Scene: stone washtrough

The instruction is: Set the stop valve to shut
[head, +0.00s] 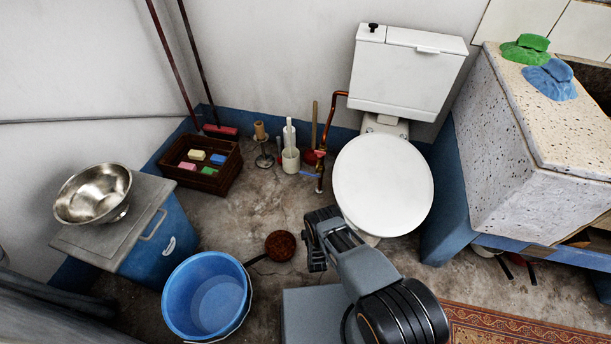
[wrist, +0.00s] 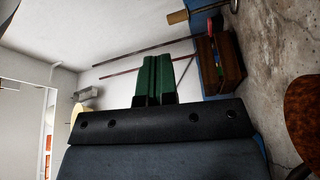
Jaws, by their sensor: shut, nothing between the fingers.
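The stop valve (head: 319,183) is a small brass fitting low on a copper pipe (head: 332,115) that runs down left of the toilet. A thin blue lever (head: 309,174) sticks out from it to the left, looking roughly crosswise to the pipe; its exact setting is too small to tell. My gripper shows in the wrist view (wrist: 154,62), its two green fingers shut together with nothing between them. In the head view my dark wrist stands in front of the toilet, nearer to me than the valve and apart from it. The valve is not visible in the wrist view.
The white toilet (head: 383,185) stands right of the valve. A brush holder (head: 290,160), plunger and candlestick (head: 263,145) stand close on its left. A wooden crate (head: 205,163), a blue bucket (head: 207,296) and a brown round-headed object (head: 280,245) are on the floor.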

